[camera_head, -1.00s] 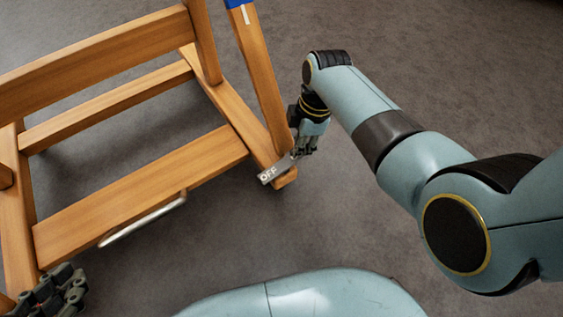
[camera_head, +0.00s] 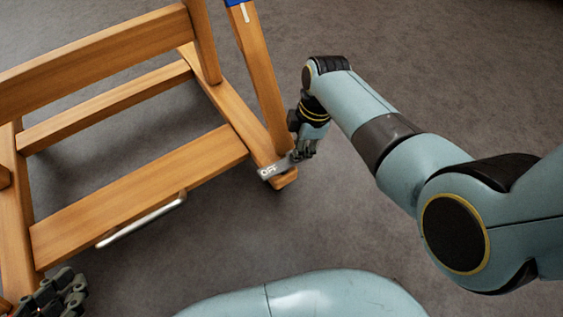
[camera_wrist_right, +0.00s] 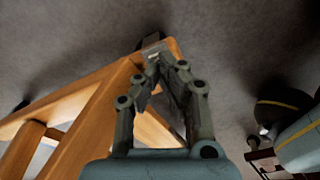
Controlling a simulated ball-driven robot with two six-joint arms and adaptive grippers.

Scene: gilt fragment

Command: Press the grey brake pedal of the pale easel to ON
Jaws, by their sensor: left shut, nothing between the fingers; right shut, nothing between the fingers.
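The easel (camera_head: 140,187) has warm brown wooden beams and fills the left of the head view. Its grey brake pedal (camera_head: 269,172) sits at the foot of the near right leg, with white lettering that reads OFF. My right gripper (camera_head: 302,152) is shut, its fingers at the pedal's right end; touching seems likely, but the exact contact is hidden. In the right wrist view, the fingertips (camera_wrist_right: 161,64) lie just in front of a grey piece (camera_wrist_right: 153,39) at the beam's end. My left gripper (camera_head: 58,292) is shut and empty at the lower left, beside the easel's left foot.
A metal bar handle (camera_head: 142,220) runs along the near edge of the easel's lower board. A blue patch (camera_head: 237,3) marks the upright at the top. The grey carpet (camera_head: 330,220) is clear in front of the pedal and to the right.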

